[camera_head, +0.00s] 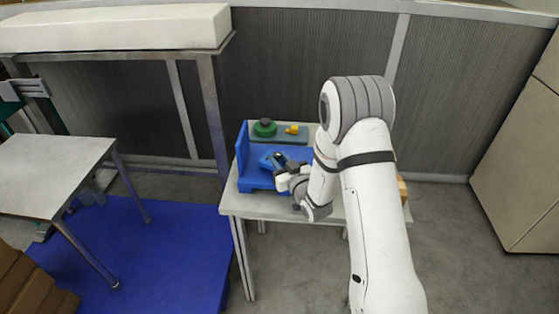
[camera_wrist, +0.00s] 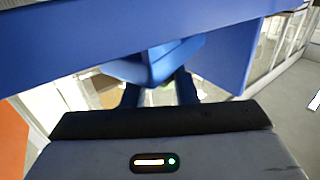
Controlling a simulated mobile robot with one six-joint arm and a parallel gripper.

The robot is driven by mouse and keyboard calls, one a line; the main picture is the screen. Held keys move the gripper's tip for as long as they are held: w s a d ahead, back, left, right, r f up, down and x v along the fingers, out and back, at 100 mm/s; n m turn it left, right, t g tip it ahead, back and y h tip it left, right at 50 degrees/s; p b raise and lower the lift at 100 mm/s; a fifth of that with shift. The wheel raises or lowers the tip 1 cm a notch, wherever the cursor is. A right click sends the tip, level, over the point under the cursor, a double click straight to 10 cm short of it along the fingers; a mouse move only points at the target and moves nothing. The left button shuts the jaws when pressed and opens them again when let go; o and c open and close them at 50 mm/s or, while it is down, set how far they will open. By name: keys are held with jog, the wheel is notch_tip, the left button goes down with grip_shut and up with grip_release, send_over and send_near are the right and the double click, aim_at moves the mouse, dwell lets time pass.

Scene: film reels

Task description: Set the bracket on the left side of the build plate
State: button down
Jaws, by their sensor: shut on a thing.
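My gripper (camera_head: 276,162) is over the table in the head view, in front of a large blue stand with an upright left wall (camera_head: 242,150). It is shut on a small blue piece that looks like the bracket (camera_head: 266,161). In the wrist view the blue bracket (camera_wrist: 155,68) sits between the two dark fingers (camera_wrist: 160,92), close to a broad blue surface (camera_wrist: 70,45). I cannot tell whether they touch. A grey-teal plate (camera_head: 284,137), which may be the build plate, lies behind, with a green round part (camera_head: 265,128) and a yellow part (camera_head: 292,130) on it.
The light table (camera_head: 232,207) has a bare strip along its front left. A wooden block (camera_head: 402,188) shows at its right, partly behind my arm. Another table (camera_head: 50,175) stands at the left, above a blue floor mat (camera_head: 165,250). An orange surface (camera_wrist: 12,140) shows in the wrist view.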

jog(key=shift+f, duration=0.15)
jog(key=c, duration=1.1)
grip_release()
jog(key=shift+c, duration=0.2)
